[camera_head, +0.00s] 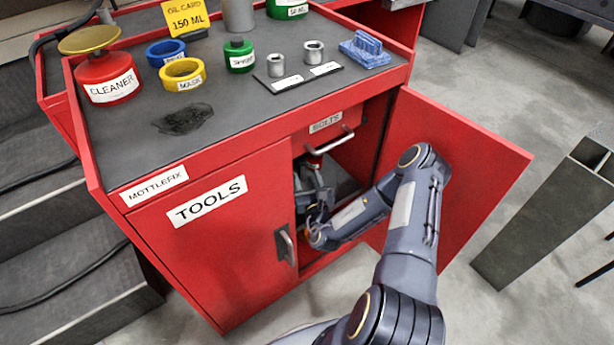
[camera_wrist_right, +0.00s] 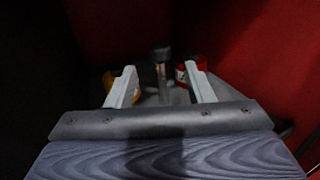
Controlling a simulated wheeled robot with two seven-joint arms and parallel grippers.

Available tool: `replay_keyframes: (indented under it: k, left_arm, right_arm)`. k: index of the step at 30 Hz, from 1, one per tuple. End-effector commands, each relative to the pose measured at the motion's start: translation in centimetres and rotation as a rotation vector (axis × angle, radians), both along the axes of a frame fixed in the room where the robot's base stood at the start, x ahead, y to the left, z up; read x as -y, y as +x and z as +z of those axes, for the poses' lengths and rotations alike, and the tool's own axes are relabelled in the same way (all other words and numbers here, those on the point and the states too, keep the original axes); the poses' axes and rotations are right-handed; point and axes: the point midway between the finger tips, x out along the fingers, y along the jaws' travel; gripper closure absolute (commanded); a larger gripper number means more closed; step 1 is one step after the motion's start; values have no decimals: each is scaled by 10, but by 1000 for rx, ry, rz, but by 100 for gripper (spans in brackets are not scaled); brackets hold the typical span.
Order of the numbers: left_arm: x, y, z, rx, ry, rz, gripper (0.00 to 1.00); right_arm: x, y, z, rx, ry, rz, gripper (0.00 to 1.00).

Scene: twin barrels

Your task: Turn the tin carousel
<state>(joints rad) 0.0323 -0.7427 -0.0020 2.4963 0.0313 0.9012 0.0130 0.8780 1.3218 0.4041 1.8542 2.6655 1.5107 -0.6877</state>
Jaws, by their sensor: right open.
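The tin carousel (camera_wrist_right: 150,98) shows in the dark right wrist view as a grey plate with an upright dark post (camera_wrist_right: 161,66) at its middle. A yellow tin (camera_wrist_right: 110,86) stands on the left and a red tin with a white label (camera_wrist_right: 183,72) on the right. My right gripper (camera_wrist_right: 160,69) is open, with its two pale fingers pointing toward the carousel and the post between them in the picture. I cannot tell whether a finger touches a tin. In the head view my right arm reaches into the open cabinet, and the carousel there is mostly hidden. My left gripper is not in view.
The red cabinet's right door (camera_head: 455,180) stands open beside my arm; the TOOLS door (camera_head: 215,245) is shut. The BOLTS drawer (camera_head: 328,130) is above my gripper.

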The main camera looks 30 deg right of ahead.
Motion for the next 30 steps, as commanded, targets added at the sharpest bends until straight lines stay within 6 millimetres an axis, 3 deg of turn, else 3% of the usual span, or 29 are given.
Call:
replay_keyframes:
  k: [5, 12, 20, 30]
  left_arm:
    - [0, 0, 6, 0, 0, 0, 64]
    - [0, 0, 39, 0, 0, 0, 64]
    - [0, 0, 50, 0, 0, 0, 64]
    - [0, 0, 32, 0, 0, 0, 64]
  right_arm:
    - [2, 2, 3, 10, 16, 28, 52]
    - [17, 7, 14, 49, 52, 261, 52]
    - [32, 0, 1, 2, 3, 389, 52]
    - [27, 49, -2, 2, 0, 395, 52]
